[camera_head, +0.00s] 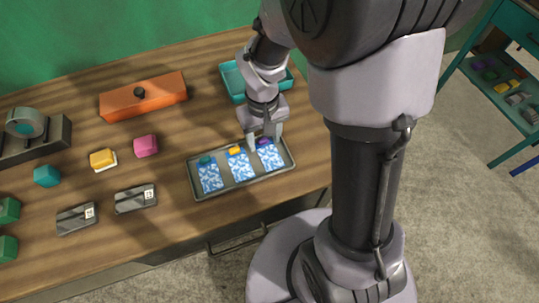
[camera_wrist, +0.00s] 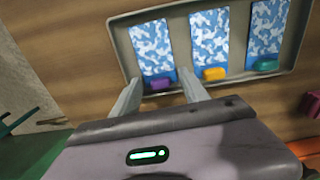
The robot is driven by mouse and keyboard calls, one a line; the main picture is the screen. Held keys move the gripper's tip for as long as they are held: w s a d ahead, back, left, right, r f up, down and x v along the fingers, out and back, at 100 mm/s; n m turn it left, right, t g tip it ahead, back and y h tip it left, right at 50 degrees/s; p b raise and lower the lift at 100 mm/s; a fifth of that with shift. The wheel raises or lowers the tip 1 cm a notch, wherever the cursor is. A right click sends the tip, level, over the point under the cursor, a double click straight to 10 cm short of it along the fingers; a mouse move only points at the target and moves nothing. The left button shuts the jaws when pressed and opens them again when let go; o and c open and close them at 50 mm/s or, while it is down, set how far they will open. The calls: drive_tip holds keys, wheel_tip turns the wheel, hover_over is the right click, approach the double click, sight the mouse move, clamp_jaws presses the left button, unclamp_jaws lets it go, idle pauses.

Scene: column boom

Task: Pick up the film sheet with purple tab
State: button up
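The film sheet with the purple tab (camera_head: 270,158) lies at the right end of a grey tray (camera_head: 216,192). It is blue and white patterned, and it also shows in the wrist view (camera_wrist: 151,45) at the left of the tray. Its purple tab (camera_wrist: 160,84) is at the sheet's near end there. My gripper (camera_wrist: 160,88) is open, with one finger on each side of the purple tab. In the head view my gripper (camera_head: 264,140) is over the tray's far right edge. I cannot tell how high the fingertips are above the tray.
The sheets with a yellow tab (camera_head: 240,167) and a teal tab (camera_head: 209,178) lie alongside. A teal tray (camera_head: 234,83) stands behind my gripper.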

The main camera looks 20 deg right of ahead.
clamp_jaws()
